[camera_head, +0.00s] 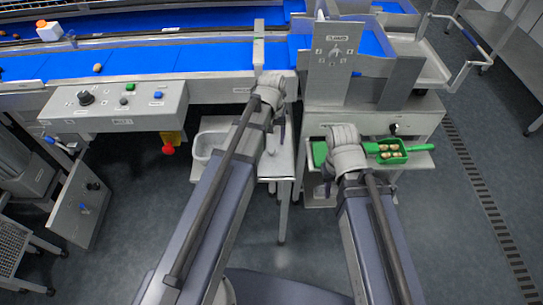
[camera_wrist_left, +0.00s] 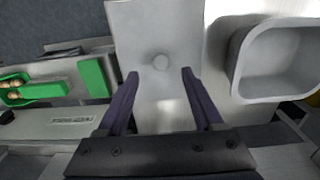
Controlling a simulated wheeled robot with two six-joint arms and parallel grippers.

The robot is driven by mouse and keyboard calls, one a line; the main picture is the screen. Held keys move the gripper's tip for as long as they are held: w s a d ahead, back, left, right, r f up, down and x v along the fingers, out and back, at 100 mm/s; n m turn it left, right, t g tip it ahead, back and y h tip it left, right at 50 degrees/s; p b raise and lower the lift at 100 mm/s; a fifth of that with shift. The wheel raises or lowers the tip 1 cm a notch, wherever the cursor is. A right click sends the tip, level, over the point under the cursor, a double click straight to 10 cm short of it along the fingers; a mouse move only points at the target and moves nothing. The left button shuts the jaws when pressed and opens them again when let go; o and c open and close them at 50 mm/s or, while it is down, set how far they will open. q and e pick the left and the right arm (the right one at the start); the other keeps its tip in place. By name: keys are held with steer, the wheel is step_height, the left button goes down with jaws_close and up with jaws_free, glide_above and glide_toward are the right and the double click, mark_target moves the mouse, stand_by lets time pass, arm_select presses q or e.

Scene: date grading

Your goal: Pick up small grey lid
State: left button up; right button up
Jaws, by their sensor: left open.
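A small grey round lid (camera_wrist_left: 160,62) shows in the left wrist view on a pale grey shelf (camera_wrist_left: 150,25); it is nearly the same colour as the shelf. My left gripper (camera_wrist_left: 160,75) is open, its two dark fingers on either side of the lid in the picture, with nothing visible between them. Whether the fingers are level with the lid I cannot tell. In the head view my left gripper (camera_head: 274,140) hangs over the shelf, and the lid is not made out there. My right gripper (camera_head: 330,170) is by the green tray, its fingers mostly hidden by its wrist.
A pale bin (camera_wrist_left: 237,62) stands right of the lid in the left wrist view. A green tray (camera_head: 404,157) with several dates lies on the right-hand shelf. The blue conveyor (camera_head: 140,62) and its control box (camera_head: 60,112) stand behind and left. A sign panel (camera_head: 331,85) rises behind.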

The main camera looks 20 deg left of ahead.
mark_target(271, 151)
arm_select(q)
steer(key=shift+f+b, duration=2.5)
steer(key=shift+f, duration=0.15)
steer(key=shift+r, duration=0.1)
jaws_close()
